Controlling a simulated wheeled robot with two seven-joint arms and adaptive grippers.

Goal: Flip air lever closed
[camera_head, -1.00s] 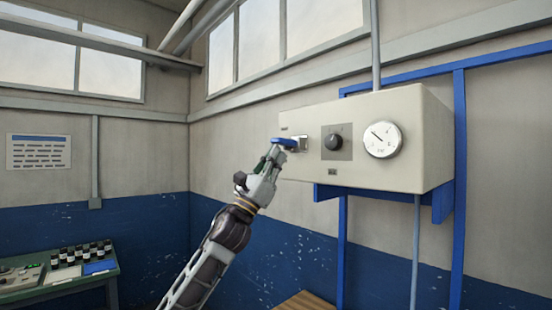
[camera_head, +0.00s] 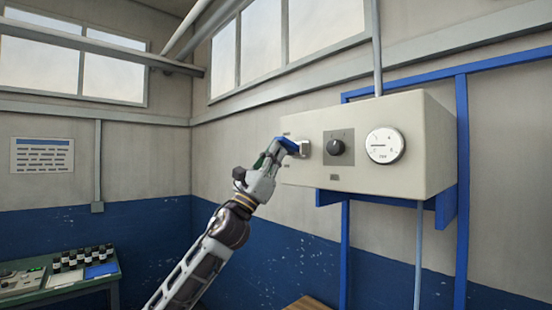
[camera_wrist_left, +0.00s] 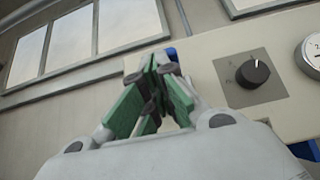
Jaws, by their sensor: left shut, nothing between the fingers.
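The air lever has a blue handle (camera_head: 289,146) on a light mount (camera_head: 304,148) at the left of the control box's front face. The handle slants up and left from the mount. My left gripper (camera_head: 277,149) is shut and empty, with its fingertips at the handle; I cannot tell if they touch. In the left wrist view the green-padded fingers (camera_wrist_left: 157,65) meet in front of the box, and a bit of the blue handle (camera_wrist_left: 171,54) shows behind them. The rest of the lever is hidden there. My right gripper is out of view.
The cream control box (camera_head: 420,150) also bears a black knob (camera_head: 336,147) and a round gauge (camera_head: 385,145), close to the right of the lever. Blue posts and pipes run along the wall. A green bench (camera_head: 60,285) stands at lower left.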

